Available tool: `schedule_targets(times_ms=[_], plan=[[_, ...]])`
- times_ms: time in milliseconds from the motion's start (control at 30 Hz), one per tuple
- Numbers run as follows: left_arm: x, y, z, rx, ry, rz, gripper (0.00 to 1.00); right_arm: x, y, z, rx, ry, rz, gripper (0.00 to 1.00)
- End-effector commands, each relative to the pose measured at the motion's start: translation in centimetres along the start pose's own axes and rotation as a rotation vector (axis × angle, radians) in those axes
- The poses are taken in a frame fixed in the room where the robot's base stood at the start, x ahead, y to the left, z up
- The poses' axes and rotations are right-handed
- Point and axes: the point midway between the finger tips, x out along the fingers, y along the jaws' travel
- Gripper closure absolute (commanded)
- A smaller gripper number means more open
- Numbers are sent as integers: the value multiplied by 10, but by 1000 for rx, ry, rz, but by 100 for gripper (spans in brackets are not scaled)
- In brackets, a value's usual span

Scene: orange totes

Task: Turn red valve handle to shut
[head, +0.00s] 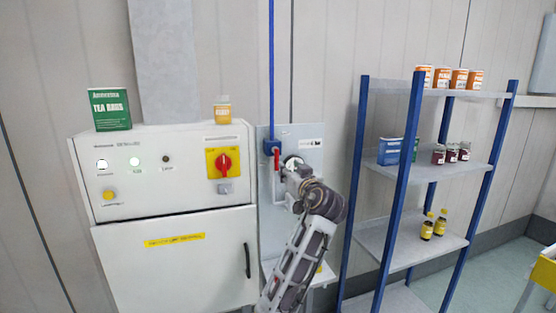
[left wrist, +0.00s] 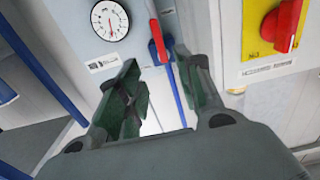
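The red valve handle (head: 277,158) hangs down from a blue valve body (head: 271,146) on a grey wall panel in the head view. In the left wrist view the red handle (left wrist: 157,40) shows just beyond the gap between my fingertips, closer to the right one in the picture. My left gripper (left wrist: 155,65) is open and empty there. In the head view my left gripper (head: 283,184) is close to the panel, just below and right of the handle, its fingers partly hidden by my wrist. I cannot tell whether they touch the handle. My right gripper is not in view.
A round gauge (left wrist: 110,20) sits beside the valve. A white cabinet (head: 130,185) with a red rotary switch (head: 223,162) stands left, with a green tea box (head: 110,107) on top. A blue-post shelf (head: 395,190) with jars and boxes stands right. A blue pipe (head: 271,70) runs upward.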

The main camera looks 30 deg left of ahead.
Motion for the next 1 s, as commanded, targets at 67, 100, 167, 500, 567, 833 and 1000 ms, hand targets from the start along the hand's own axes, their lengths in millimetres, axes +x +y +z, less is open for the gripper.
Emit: schedule_targets(times_ms=[67,100,167,500,567,833,1000], plan=[[7,-1,-2,1,0,-2,64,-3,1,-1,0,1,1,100],[11,-1,-2,1,0,-3,64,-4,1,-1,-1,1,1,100],[18,-1,-2,1,0,-4,64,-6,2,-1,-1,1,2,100],[62,-1,-3,2,0,-3,64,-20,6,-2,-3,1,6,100],[70,-1,-3,2,1,-3,64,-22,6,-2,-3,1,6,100],[103,-1,-3,2,0,-3,64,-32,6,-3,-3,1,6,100],[119,0,-2,2,0,-1,64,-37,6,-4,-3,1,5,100]])
